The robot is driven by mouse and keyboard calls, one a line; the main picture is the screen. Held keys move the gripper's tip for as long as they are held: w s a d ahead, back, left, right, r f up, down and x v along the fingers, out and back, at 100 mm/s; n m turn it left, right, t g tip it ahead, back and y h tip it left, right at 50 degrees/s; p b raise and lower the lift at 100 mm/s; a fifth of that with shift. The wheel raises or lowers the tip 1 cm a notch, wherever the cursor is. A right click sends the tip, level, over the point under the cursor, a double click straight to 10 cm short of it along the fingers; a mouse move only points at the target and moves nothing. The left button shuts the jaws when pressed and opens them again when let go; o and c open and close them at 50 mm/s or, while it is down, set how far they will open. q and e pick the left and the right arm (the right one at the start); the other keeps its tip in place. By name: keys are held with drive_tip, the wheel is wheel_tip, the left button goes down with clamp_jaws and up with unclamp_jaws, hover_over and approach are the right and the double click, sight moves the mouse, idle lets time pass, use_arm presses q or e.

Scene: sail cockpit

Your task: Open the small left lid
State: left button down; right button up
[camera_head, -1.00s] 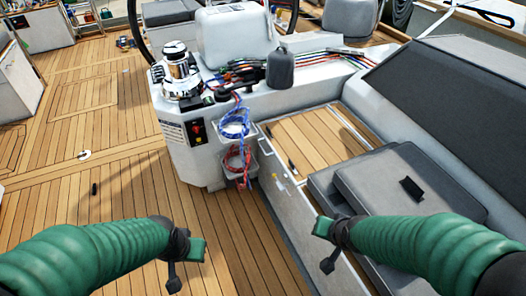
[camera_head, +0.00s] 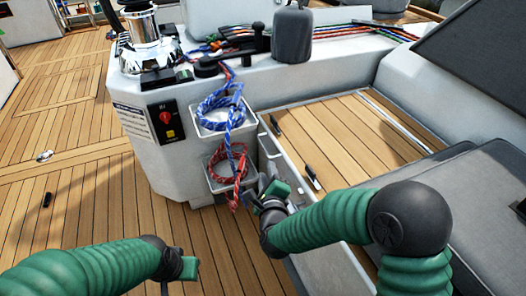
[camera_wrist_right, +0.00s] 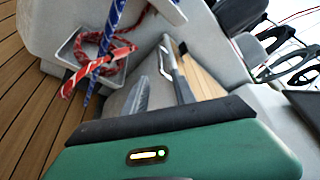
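The teak-topped bench section (camera_head: 350,130) lies right of the rope bins. Along its left edge runs a narrow pale strip with a black fitting (camera_head: 275,125) and a black-and-white fitting (camera_head: 312,178). I cannot tell which outline is the small left lid; no panel looks raised. My right gripper (camera_head: 272,190) is just left of the strip, below the black-and-white fitting and near the red rope. In the right wrist view, grey and dark narrow parts stand beyond its green body; its opening is unclear. My left gripper (camera_head: 182,268) is low over the deck, apart from the bench.
A blue rope (camera_head: 225,110) and a red rope (camera_head: 228,165) hang from two bins beside my right gripper. A chrome winch (camera_head: 142,45) stands on the console. Grey cushions (camera_head: 480,200) lie right. The teak deck (camera_head: 75,200) at left is mostly clear.

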sight(264, 147)
drive_tip(key=b+x, duration=0.2)
drive_tip(key=x, duration=0.2)
drive_tip(key=b+x, duration=0.2)
drive_tip(key=x, duration=0.3)
drive_tip(key=b+x, duration=0.1)
drive_tip(key=x, duration=0.4)
drive_tip(key=shift+f+b, duration=0.4)
drive_tip(key=shift+w+r, duration=0.1)
drive_tip(key=shift+w, duration=0.4)
clamp_jaws()
drive_tip(key=shift+s+a+f, duration=0.1)
drive_tip(key=shift+f, duration=0.1)
